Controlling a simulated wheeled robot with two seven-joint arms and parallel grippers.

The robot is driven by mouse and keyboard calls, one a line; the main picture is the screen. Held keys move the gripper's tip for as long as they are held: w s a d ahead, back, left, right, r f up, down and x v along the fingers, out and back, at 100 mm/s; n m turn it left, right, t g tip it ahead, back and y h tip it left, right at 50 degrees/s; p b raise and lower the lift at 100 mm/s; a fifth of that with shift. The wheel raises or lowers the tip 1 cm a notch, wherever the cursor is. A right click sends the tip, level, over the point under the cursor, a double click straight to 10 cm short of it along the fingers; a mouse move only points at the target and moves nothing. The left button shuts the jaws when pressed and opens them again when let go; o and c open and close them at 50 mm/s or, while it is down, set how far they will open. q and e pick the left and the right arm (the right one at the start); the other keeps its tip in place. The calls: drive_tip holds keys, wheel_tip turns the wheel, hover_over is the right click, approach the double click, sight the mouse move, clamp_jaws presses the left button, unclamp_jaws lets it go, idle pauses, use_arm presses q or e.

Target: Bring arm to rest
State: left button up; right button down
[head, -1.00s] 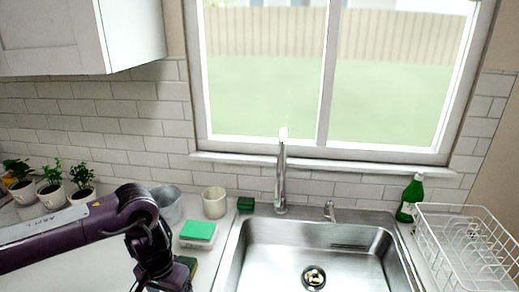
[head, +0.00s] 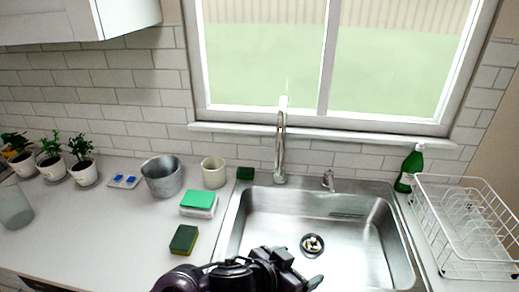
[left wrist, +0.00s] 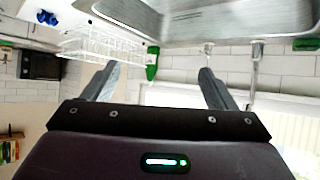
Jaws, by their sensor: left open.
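My left gripper (head: 303,277) is at the bottom middle of the head view, over the front of the sink. In the left wrist view its two fingers (left wrist: 156,80) stand wide apart with nothing between them, so it is open and empty. My dark left forearm comes in at the bottom edge. My right gripper is in neither view.
The steel sink (head: 260,230) has a tap (head: 281,150) behind it. A green bottle (head: 408,170) and white dish rack (head: 450,225) stand right. A sponge (head: 184,239), metal bucket (head: 161,176), cup (head: 213,172) and potted plants (head: 83,170) are left. The counter between is mostly clear.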

use_arm(q)
drive_tip(key=a+f+n+y, duration=0.3)
drive_tip(key=a+n+y, duration=0.2)
drive_tip(key=a, duration=0.9)
drive_tip(key=s+a+f+n+g+y, duration=0.1)
drive_tip(key=s+a+f+g+y, duration=0.15)
drive_tip(key=s+a, duration=0.4)
drive_tip(key=s+a+f+n+g+y, duration=0.1)
drive_tip(key=s+a+f+g, duration=0.1)
drive_tip(key=s+a+f, duration=0.4)
wheel_tip(320, 180, down, 28)
drive_tip(key=f+b, duration=0.1)
drive_tip(key=b, duration=0.2)
drive_tip(key=s+a+f+g+b, duration=0.1)
drive_tip(key=s+a+f, duration=0.1)
drive_tip(key=s+f, duration=0.8)
drive_tip(key=s+a+f+g+b, duration=0.1)
drive_tip(key=s+a+f+b, duration=0.1)
drive_tip(key=s+f, duration=0.8)
wheel_tip(320, 180, down, 4)
drive_tip(key=shift+r+b, duration=0.1)
drive_tip(key=shift+b, duration=0.2)
